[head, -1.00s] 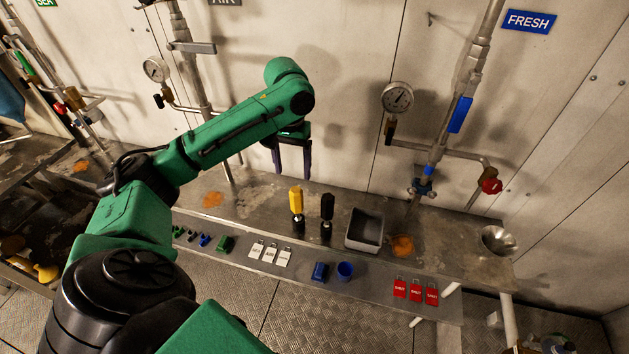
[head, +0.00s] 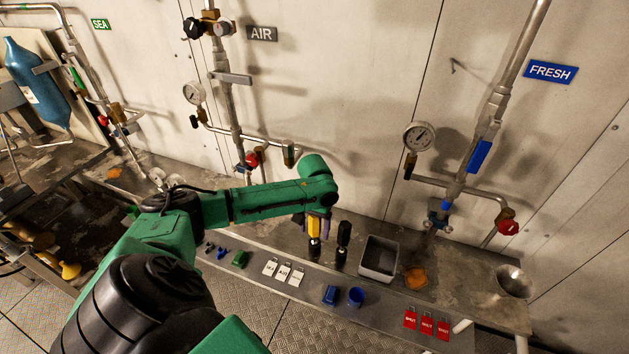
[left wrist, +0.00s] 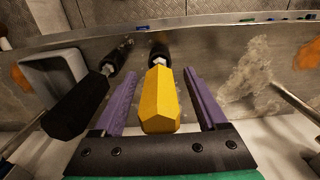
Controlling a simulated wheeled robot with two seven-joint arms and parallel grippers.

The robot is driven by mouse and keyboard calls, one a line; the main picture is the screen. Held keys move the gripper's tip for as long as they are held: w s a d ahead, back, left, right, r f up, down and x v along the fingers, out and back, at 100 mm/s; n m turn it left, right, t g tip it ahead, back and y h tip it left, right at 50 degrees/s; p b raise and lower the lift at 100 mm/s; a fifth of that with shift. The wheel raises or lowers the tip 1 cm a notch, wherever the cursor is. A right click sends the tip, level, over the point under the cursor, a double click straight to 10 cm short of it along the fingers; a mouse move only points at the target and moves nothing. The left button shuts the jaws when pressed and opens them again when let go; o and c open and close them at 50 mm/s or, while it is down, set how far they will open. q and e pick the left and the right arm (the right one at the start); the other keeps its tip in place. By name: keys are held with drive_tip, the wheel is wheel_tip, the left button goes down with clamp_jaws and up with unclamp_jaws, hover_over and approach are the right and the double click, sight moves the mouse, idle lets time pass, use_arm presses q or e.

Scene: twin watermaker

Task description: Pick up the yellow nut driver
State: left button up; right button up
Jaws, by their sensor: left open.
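The yellow nut driver (head: 314,229) stands upright on the metal bench, its yellow handle on top and a black lower part below. My left gripper (head: 318,222) is at its handle. In the left wrist view the yellow nut driver (left wrist: 160,100) lies between the two purple fingers of my left gripper (left wrist: 162,100), which are open with a gap on each side. A black-handled driver (head: 343,240) stands just to the right; in the left wrist view it (left wrist: 78,105) is left of the left finger, close to it. My right gripper is not in view.
A grey bin (head: 380,262) stands right of the black driver. White tags (head: 284,272), a blue cup (head: 356,297), a blue block (head: 330,294) and red tags (head: 427,325) lie along the front ledge. Pipes and a gauge (head: 418,137) are on the wall behind.

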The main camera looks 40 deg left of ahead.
use_arm(q)
drive_tip(key=shift+c, duration=0.6)
drive_tip(key=shift+w, duration=0.1)
drive_tip(key=c, duration=1)
clamp_jaws()
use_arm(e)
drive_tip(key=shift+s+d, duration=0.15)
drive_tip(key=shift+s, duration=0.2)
use_arm(q)
drive_tip(key=shift+r, duration=0.1)
wheel_tip(320, 180, up, 20)
drive_tip(key=b, duration=0.1)
drive_tip(key=shift+b, duration=0.4)
drive_tip(key=shift+o, duration=1.3)
unclamp_jaws()
clamp_jaws()
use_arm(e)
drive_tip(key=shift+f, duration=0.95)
